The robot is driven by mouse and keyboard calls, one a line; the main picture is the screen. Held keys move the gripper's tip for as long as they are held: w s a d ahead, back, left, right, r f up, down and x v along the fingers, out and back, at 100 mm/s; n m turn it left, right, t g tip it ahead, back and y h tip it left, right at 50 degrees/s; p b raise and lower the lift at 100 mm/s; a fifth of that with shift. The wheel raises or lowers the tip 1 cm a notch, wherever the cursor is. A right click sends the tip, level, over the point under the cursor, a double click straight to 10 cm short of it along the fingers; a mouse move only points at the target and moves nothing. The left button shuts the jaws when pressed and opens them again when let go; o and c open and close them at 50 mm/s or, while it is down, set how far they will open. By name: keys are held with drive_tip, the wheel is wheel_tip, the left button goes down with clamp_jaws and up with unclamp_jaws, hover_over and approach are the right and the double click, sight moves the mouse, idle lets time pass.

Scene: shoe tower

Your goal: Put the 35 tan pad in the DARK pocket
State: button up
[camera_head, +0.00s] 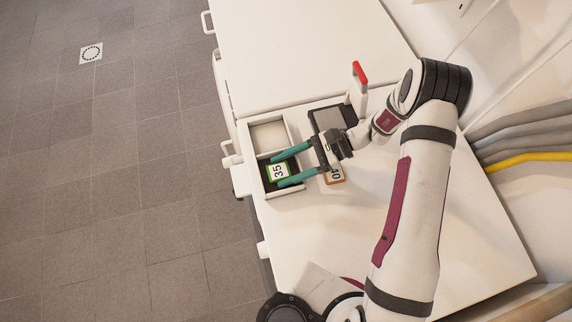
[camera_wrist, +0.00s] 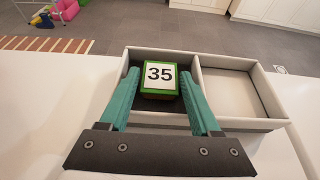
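The 35 pad (camera_head: 278,172) has a white face with black digits and a green border. Its side looks brownish in the wrist view (camera_wrist: 160,75). It is in the dark pocket (camera_head: 265,177) of a white two-pocket tray (camera_wrist: 198,60), with its label up. Whether it lies flat on the pocket floor is hard to tell. My gripper (camera_head: 276,170) has two teal fingers that reach over the tray, one on each side of the pad. The fingers are spread, with narrow gaps showing beside the pad in the wrist view (camera_wrist: 159,78).
The tray's light pocket (camera_wrist: 232,90) is empty. Another pad with an orange-tan border (camera_head: 335,175) lies on the white table under my gripper, partly hidden. A dark plate (camera_head: 332,117) and a red-tipped upright post (camera_head: 359,75) stand behind. The table's left edge is close to the tray.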

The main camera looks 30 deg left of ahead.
drive_tip(key=v, duration=1.2)
drive_tip(key=shift+d+r, duration=0.1)
drive_tip(key=shift+r, duration=0.05)
drive_tip(key=s+d+r+n+t+h, duration=0.1)
drive_tip(key=s+d+r+t+h, duration=0.15)
drive_tip(key=r, duration=0.45)
drive_tip(key=s+d+r+n+t+h, duration=0.1)
drive_tip(key=s+d+r+h, duration=0.1)
drive_tip(key=s+d+r, duration=0.35)
drive_tip(key=s+d+r+t+h, duration=0.1)
drive_tip(key=s+d+t, duration=0.1)
drive_tip(key=s, duration=0.3)
drive_tip(key=s+d+r+n+t+h, duration=0.1)
drive_tip(key=s+d+r+t+h, duration=0.1)
drive_tip(key=s, duration=0.3)
drive_tip(key=shift+d+t, duration=0.85)
drive_tip(key=shift+r, duration=0.1)
